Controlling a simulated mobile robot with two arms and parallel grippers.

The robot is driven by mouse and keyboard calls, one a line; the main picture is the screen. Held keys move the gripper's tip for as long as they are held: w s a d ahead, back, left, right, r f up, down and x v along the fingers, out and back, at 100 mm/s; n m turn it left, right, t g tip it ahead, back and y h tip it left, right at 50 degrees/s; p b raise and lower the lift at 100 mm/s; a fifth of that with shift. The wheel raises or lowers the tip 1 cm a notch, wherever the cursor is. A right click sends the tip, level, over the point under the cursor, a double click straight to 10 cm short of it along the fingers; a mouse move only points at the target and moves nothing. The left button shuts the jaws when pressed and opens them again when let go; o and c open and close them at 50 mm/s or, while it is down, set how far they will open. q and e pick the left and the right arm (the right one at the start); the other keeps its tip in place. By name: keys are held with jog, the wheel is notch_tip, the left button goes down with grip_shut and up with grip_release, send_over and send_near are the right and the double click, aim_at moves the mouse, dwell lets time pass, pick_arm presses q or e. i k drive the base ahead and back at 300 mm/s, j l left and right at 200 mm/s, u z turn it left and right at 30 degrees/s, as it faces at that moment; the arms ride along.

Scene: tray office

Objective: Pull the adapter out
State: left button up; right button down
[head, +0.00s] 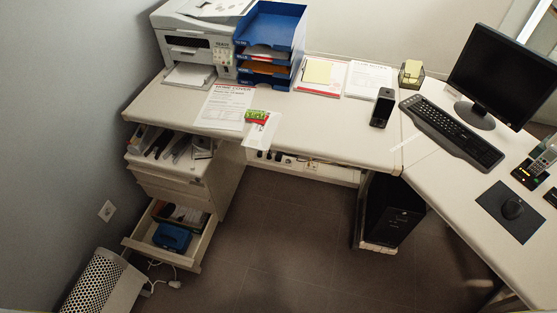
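A white power strip or cable tray (338,174) runs along the wall beneath the back edge of the desk. Several small dark plugs or adapters (263,154) sit in its left part, with a pale block (288,160) beside them. They are too small for me to tell which one is the adapter. A white plug-like piece (174,284) lies on the floor with a cable, near the open drawer. Neither of my grippers is in view.
An open bottom drawer (190,255) holds a blue case. A white perforated heater-like unit (95,284) stands at lower left. A dark computer tower (392,213) is under the desk (345,145). The floor between drawers and tower is clear.

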aim_at(278, 157)
jog(key=i+l+u, duration=0.1)
jog(key=i+l, duration=0.95)
jog(key=u, duration=1.05)
jog(key=l, duration=0.05)
